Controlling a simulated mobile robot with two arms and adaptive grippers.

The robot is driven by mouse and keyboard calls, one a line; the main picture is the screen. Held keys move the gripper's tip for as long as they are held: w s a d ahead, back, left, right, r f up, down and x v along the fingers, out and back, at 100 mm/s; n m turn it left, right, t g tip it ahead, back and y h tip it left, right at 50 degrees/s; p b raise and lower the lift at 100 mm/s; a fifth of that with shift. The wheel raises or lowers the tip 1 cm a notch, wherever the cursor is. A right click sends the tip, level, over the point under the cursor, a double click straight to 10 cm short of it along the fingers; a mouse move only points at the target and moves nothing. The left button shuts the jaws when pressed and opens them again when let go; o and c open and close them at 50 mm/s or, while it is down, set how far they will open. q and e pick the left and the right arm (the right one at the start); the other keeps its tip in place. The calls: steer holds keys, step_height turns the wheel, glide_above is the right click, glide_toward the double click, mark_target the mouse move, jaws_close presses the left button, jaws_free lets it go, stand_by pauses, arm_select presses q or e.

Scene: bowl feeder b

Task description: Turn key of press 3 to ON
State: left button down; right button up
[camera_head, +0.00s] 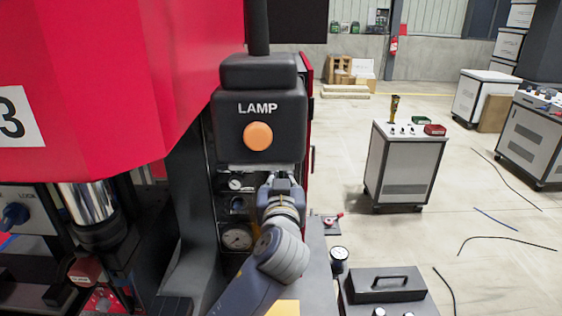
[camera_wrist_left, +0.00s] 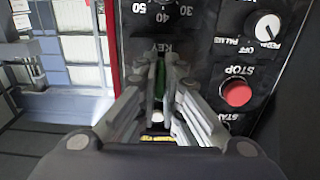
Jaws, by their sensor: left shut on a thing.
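The red press (camera_head: 95,80) with a "3" label (camera_head: 18,115) fills the left of the head view. Below its LAMP box (camera_head: 258,105) is a dark control panel with gauges, and my left gripper (camera_head: 281,180) reaches up to it. In the left wrist view, my left gripper (camera_wrist_left: 160,75) is shut on a narrow green key (camera_wrist_left: 159,86) by the KEY label (camera_wrist_left: 163,49). The fingers hide most of the key and its position marks, so I cannot tell which way it points. My right gripper is not in view.
In the wrist view, a red STOP button (camera_wrist_left: 236,92) and a rotary selector (camera_wrist_left: 264,26) sit right of the fingers. A black box with a handle (camera_head: 388,284) stands at lower right. A white cabinet (camera_head: 405,165) stands beyond, with cables on open floor.

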arm_select(q)
steer(key=shift+m+p, duration=1.5)
steer(key=shift+m, duration=0.4)
steer(key=shift+m+p, duration=0.3)
steer(key=shift+m, duration=0.2)
